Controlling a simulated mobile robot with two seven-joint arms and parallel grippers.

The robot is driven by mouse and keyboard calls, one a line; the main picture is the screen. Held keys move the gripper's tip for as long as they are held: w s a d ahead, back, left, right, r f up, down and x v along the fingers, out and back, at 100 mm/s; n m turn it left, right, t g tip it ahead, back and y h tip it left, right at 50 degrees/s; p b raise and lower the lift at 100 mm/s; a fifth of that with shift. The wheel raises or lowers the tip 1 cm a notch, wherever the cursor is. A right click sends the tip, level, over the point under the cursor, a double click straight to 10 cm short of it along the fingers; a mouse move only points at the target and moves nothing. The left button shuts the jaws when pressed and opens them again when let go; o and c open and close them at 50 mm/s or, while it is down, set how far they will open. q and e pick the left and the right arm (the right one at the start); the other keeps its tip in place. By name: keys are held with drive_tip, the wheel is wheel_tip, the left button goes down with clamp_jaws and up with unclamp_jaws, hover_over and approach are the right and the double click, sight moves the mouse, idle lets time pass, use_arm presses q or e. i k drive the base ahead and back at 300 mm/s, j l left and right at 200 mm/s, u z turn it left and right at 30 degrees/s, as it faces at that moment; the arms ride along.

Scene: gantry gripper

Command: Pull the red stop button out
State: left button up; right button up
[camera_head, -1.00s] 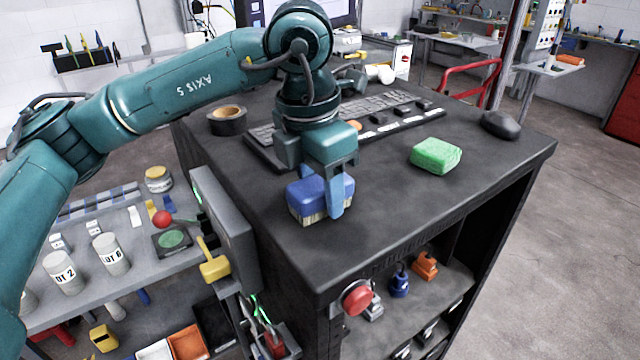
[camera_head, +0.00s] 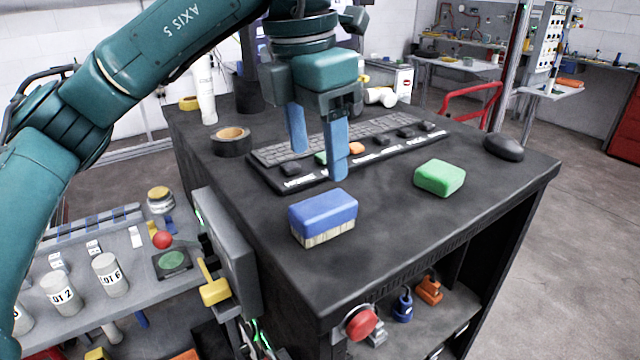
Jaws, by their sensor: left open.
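The red stop button (camera_head: 361,322) is a round red mushroom head on the front side of the black cabinet, near its front left corner below the top. My left gripper (camera_head: 318,162) hangs above the cabinet top with its two blue fingers apart and nothing between them. It is above and behind the blue block brush (camera_head: 323,217), well away from the button. The brush stands free on the cabinet top, blue above and pale bristles below. My right gripper does not show.
The black cabinet top (camera_head: 400,250) carries a keyboard (camera_head: 270,154), a tape roll (camera_head: 231,142), a green sponge (camera_head: 439,177) and a dark mouse (camera_head: 503,147). A grey box with a yellow lever (camera_head: 214,291) stands at the left side. The top's front right is clear.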

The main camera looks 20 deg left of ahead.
sight(359, 327)
drive_tip(key=k, duration=1)
